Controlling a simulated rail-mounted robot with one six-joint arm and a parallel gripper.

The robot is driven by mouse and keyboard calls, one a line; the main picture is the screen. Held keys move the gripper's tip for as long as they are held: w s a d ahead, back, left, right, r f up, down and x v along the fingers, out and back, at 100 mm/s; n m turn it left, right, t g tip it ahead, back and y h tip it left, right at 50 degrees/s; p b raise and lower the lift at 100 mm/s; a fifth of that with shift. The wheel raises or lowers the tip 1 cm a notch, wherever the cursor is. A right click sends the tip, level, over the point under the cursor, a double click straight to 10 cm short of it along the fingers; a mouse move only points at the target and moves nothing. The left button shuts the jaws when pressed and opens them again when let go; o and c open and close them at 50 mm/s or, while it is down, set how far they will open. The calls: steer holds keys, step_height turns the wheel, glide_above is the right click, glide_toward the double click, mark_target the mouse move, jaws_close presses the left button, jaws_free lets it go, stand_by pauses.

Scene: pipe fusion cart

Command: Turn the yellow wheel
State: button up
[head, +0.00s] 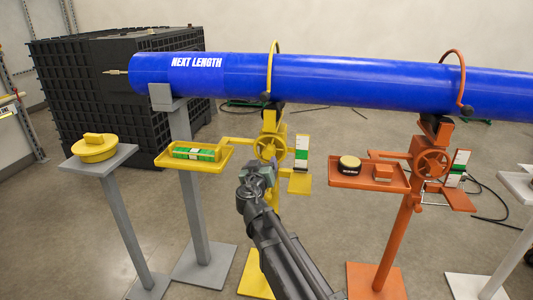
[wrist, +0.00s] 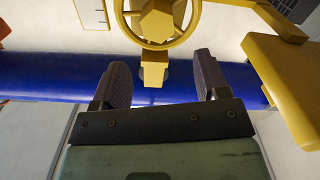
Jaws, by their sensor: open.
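The yellow wheel (head: 269,147) is a spoked handwheel on the yellow stand, under the blue pipe in the head view. In the wrist view the wheel (wrist: 157,22) shows at the top, with a hub in its middle and its upper part cut off by the frame edge. My gripper (wrist: 160,75) is open and empty, its two dark fingers apart on either side of the yellow part below the rim. In the head view my gripper (head: 257,172) is just below and left of the wheel. I cannot tell whether the fingers touch anything.
The blue pipe (head: 340,80) runs across above the stands. A yellow tray (head: 226,157) with a green level (head: 195,153) lies left of the wheel. An orange stand with its own orange wheel (head: 432,161) is to the right. A grey pedestal holds a yellow cap (head: 94,150).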

mark_target(267, 153)
steer(key=w, duration=0.7)
steer(key=w+d, duration=0.1)
steer(key=w, duration=0.2)
steer(key=shift+w+d, duration=0.1)
steer(key=shift+w, duration=0.1)
jaws_close()
steer(key=shift+s, duration=0.1)
